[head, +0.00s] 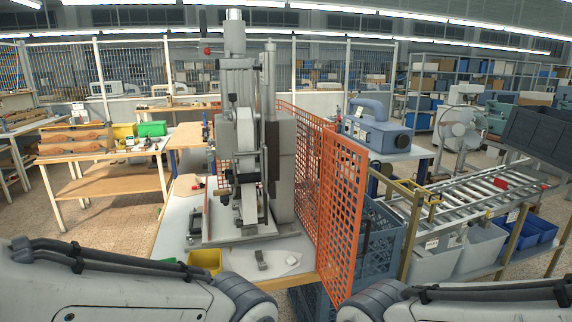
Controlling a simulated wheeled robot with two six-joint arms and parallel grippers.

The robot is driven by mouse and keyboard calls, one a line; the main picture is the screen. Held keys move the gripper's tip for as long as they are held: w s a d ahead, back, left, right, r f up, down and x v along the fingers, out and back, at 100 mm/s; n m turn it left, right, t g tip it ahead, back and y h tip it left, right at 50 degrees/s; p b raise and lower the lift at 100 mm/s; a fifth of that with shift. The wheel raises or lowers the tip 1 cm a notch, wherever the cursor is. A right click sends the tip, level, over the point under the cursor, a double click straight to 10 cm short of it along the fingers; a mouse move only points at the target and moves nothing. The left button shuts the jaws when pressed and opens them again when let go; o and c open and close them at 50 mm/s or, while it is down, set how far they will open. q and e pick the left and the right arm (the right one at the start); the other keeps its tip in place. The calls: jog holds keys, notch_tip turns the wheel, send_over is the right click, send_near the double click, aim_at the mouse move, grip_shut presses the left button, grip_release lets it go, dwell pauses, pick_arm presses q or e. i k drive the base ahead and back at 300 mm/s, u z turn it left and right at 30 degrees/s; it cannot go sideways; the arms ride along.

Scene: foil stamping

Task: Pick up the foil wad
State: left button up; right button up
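I cannot make out a foil wad for certain. A foil stamping press (245,150) stands on a light table (225,264) in front of me. A small dark grey piece (261,260) lies on the table in front of the press base. A pale, flat scrap (291,259) with a darker spot lies just right of it; I cannot tell what either is. My arm links show at the bottom left and bottom right, but neither gripper is in view.
An orange mesh guard (342,215) stands along the table's right side. A yellow bin (205,261) sits at the table's front left. A roller conveyor (465,197) and grey bins (480,247) are to the right. A workbench (105,150) is at the left.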

aim_at(291, 260)
jog(key=u, duration=0.6)
jog(key=i, duration=0.9)
jog(key=u, duration=0.15)
